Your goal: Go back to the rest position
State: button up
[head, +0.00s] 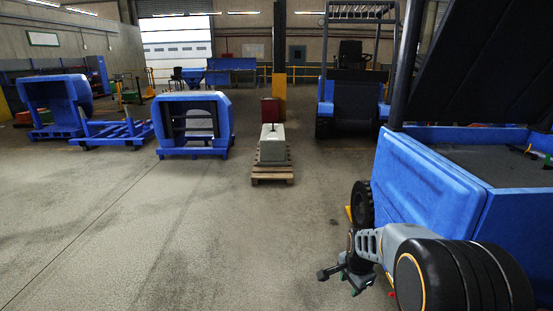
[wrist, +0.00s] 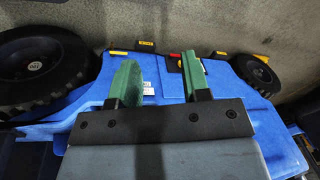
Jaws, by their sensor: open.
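My gripper (head: 345,279) is at the lower right of the head view, low beside the large blue machine. In the wrist view my gripper (wrist: 160,84) shows two green fingers standing wide apart. Nothing is between the fingers. The blue machine body (wrist: 168,76) lies beyond the fingers, with a black wheel (wrist: 36,65) at the left and a smaller-looking wheel (wrist: 257,73) at the right. I cannot tell the exact gap between the fingers and the machine.
The blue machine (head: 415,185) fills the right side, close to my arm. A grey block (head: 272,150) sits on a wooden pallet (head: 272,175) ahead. Blue frames (head: 193,152) stand to the left. A forklift (head: 352,100) stands behind. The floor (head: 180,240) at front left is clear.

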jog(key=s+a+r+n+p, duration=0.2)
jog(key=s+r+n+p, duration=0.2)
jog(key=r, duration=0.5)
jog(key=s+a+r+n+t+p, duration=0.1)
jog(key=s+r+n+p, duration=0.4)
jog(key=r, duration=0.5)
jog(key=s+a+r+n+t+p, duration=0.1)
jog(key=s+r+n+p, duration=0.3)
jog(key=s+r, duration=0.4)
jog(key=shift+a+r+p, duration=0.8)
